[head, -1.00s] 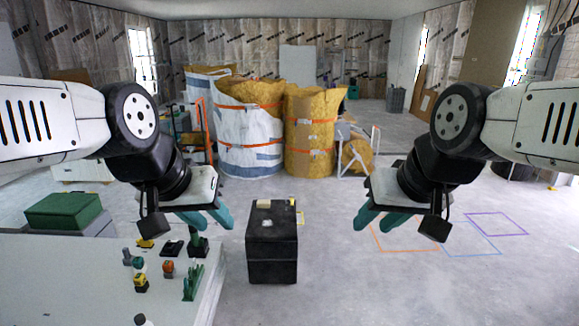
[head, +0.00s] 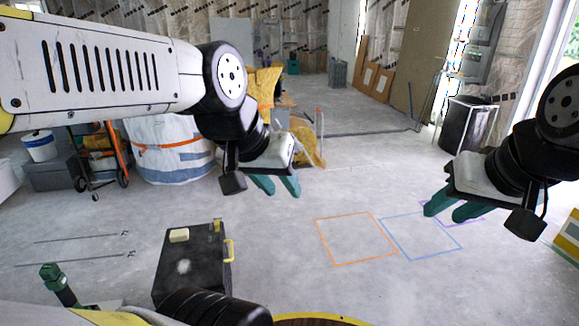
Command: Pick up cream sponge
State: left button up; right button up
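A small cream sponge (head: 179,235) lies on top of a black box (head: 192,257), near its far left edge. The box stands on the floor at the lower left of the head view and has a yellow handle on its right side. My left gripper (head: 277,186) is in the air above and to the right of the box, its teal fingers apart with nothing between them. My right gripper (head: 448,210) is far to the right, also with teal fingers apart and empty. Both are clear of the sponge. My own body hides the box's lower front.
Orange (head: 357,238) and blue (head: 420,236) squares are marked on the floor, with a purple one partly behind my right gripper. Thin rods (head: 80,237) lie left of the box. A large white bag (head: 170,150) and a black bin (head: 468,125) stand farther back. The middle floor is clear.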

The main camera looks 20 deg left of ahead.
aim_at(176, 235)
jog(key=i+l, duration=0.1)
jog(key=i, duration=0.6)
jog(key=i+l, duration=0.1)
jog(key=i, duration=0.65)
jog(key=i+j+u, duration=0.15)
jog(key=u, duration=0.3)
jog(key=i+u, duration=0.65)
jog(key=u, duration=0.2)
jog(key=i+l+u, duration=0.2)
jog(key=u, duration=0.2)
jog(key=i+u, duration=0.3)
jog(key=i+l+u, duration=0.15)
jog(key=i+u, duration=0.15)
jog(key=i, duration=0.05)
